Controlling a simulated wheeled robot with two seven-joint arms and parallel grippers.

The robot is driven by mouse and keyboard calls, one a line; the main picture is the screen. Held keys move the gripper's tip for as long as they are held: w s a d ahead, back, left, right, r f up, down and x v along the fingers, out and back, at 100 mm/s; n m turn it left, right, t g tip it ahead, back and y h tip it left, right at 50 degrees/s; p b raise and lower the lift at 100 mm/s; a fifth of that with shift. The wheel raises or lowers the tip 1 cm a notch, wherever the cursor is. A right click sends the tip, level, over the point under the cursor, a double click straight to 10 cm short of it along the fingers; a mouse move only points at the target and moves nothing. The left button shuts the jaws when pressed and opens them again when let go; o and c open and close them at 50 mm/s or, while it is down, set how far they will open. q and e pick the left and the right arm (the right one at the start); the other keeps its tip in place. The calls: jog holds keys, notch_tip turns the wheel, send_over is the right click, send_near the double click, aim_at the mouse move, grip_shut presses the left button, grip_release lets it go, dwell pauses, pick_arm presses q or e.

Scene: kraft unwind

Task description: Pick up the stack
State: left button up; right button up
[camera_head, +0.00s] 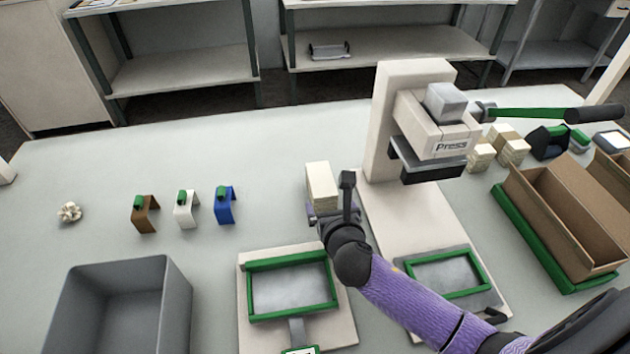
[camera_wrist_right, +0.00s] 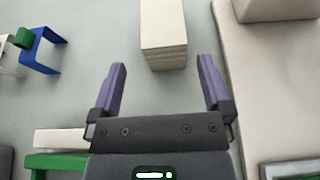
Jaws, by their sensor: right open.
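A cream stack (camera_head: 321,184) of thin layers stands on the table, left of the press. It also shows in the right wrist view (camera_wrist_right: 163,38), ahead of the fingertips and roughly centred between them. My right gripper (camera_head: 327,212) is at the near side of the stack in the head view. In the right wrist view its two purple fingers (camera_wrist_right: 163,75) are spread apart with bare table between them. The right gripper is open and empty. My left gripper is not in view.
The white press (camera_head: 378,110) stands just right of the stack. Brown, white and blue stands (camera_head: 225,208) are to the left. A grey bin (camera_head: 170,300), a green-framed tray (camera_head: 253,310) and a cardboard box (camera_head: 545,215) lie around.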

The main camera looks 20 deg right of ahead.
aim_at(326, 195)
jog(key=b+x, duration=0.1)
jog(key=x, duration=0.2)
jog(key=b+x, duration=0.2)
jog(key=x, duration=0.1)
jog(key=b+x, duration=0.1)
jog(key=x, duration=0.1)
jog(key=shift+w+d+f, duration=0.2)
jog(key=shift+f, duration=0.25)
jog(key=shift+w, duration=0.15)
jog(key=shift+r, duration=0.15)
jog(key=c, duration=1.2)
